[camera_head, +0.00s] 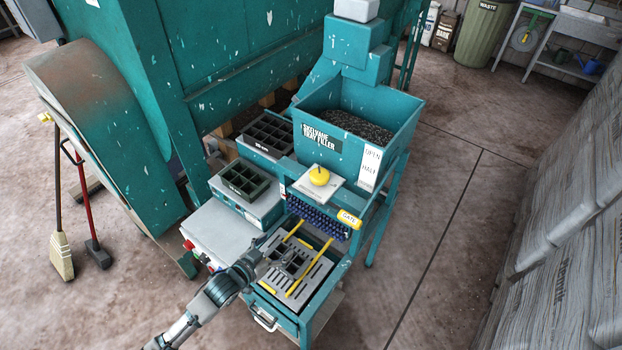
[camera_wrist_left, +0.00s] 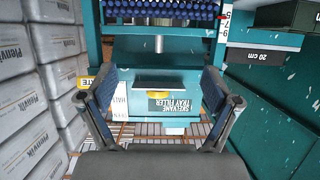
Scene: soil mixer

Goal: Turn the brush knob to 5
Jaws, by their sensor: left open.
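A round yellow knob (camera_head: 319,176) sits on a light plate on the teal tray filler, above the blue-bristled brush (camera_head: 318,217). Which number it points to is too small to read. My left gripper (camera_head: 284,262) is over the slotted grey tray bed, below and in front of the brush, apart from the knob. In the left wrist view my open left gripper (camera_wrist_left: 156,88) has nothing between its fingers. The brush (camera_wrist_left: 160,10) and part of a number scale (camera_wrist_left: 225,24) show at the top there. My right gripper is not in view.
A hopper of soil (camera_head: 350,125) stands behind the knob. A yellow GATE tag (camera_head: 348,219) is right of the brush. Two yellow rails (camera_head: 309,273) lie along the tray bed. Black cell trays (camera_head: 245,180) stand left. Wrapped stacks (camera_head: 560,230) line the right; floor between is clear.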

